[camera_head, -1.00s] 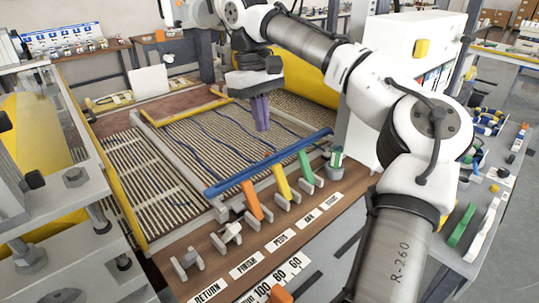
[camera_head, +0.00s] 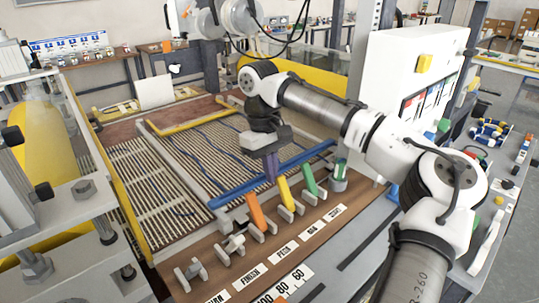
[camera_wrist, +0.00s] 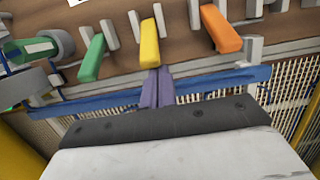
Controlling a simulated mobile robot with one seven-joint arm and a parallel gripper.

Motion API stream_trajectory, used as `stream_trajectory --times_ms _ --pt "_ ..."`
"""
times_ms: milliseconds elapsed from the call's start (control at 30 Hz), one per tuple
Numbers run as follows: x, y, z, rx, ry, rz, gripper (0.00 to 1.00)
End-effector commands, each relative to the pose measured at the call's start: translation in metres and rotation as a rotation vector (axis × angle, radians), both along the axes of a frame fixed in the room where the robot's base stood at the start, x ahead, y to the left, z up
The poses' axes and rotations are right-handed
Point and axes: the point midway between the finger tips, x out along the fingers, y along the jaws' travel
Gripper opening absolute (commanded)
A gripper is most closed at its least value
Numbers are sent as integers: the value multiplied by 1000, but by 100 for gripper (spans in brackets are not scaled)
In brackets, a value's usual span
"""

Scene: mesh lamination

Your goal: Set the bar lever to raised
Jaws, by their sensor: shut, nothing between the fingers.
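The yellow lever (camera_head: 284,190) stands in the control row, roughly behind the small label that seems to read BAR (camera_head: 313,231). It leans back toward the mesh, like the orange lever (camera_head: 256,213) and the green lever (camera_head: 308,178) beside it. My gripper (camera_head: 271,176) is shut and empty, with its purple fingers pointing down right behind the yellow lever's tip. In the wrist view the fingertips (camera_wrist: 156,72) meet or nearly meet the end of the yellow lever (camera_wrist: 149,42); I cannot tell if they touch. The blue bar (camera_head: 232,192) runs under my gripper.
A grey-green knob (camera_head: 338,177) stands at the row's right end. The wire mesh (camera_head: 150,190) lies behind the bar.

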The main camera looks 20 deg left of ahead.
Motion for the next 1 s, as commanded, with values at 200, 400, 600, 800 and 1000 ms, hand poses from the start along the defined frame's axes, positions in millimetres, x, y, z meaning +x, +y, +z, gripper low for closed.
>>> stream_trajectory --times_ms 200,400,600,800,1000 --pt "0 0 -3 1 1 0 0" --pt "-1 0 -3 3 -1 1 0" --pt "-1 -2 -5 51 -29 0 0" --pt "-1 -3 -2 104 -66 1 0" --pt "-1 -6 -2 201 -129 0 0"
